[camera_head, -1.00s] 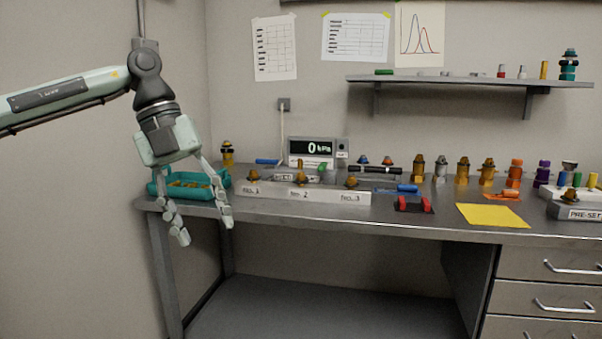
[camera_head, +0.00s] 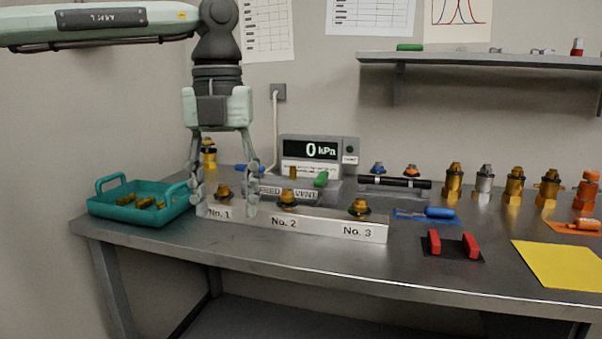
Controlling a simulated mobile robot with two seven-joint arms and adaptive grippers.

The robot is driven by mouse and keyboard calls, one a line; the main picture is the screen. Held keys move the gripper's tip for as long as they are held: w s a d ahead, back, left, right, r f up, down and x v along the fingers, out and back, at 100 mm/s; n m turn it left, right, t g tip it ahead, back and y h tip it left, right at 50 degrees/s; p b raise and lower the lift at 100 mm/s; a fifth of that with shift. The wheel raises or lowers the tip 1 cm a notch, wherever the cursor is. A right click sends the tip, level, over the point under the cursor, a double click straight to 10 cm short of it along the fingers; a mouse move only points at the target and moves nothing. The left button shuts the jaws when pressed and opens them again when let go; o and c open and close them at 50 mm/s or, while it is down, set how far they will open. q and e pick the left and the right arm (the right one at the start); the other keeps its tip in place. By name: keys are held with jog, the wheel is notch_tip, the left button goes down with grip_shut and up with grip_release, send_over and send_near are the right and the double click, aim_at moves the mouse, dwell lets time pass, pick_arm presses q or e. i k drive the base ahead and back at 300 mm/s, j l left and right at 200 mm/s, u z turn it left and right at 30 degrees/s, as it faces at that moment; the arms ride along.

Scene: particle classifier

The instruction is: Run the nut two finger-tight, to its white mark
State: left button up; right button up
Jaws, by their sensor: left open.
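The strip block (camera_head: 325,227) carries three brass fittings labelled No. 1, No. 2 and No. 3. The No. 2 nut (camera_head: 288,197) is brass-coloured with a dark ring below it, at the middle of the block. Its white mark is too small to make out. My left gripper (camera_head: 224,204) points down at the block's left end, open and empty. Its fingers stand apart on either side of the No. 1 fitting (camera_head: 223,192), to the left of the No. 2 nut. I cannot tell whether they touch the block. The No. 3 fitting (camera_head: 359,207) is further right.
A teal tray (camera_head: 115,210) with brass pieces stands on the left. A display (camera_head: 318,150) reading 0 kPa is behind the block. A blue-handled tool (camera_head: 440,212), a red holder (camera_head: 434,242) and a yellow sheet (camera_head: 565,265) lie right. The bench front is clear.

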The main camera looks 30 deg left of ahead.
aim_at(287, 194)
jog(key=i+j, duration=0.2)
jog(key=i, duration=0.25)
jog(key=i+j, duration=0.2)
jog(key=i, duration=0.2)
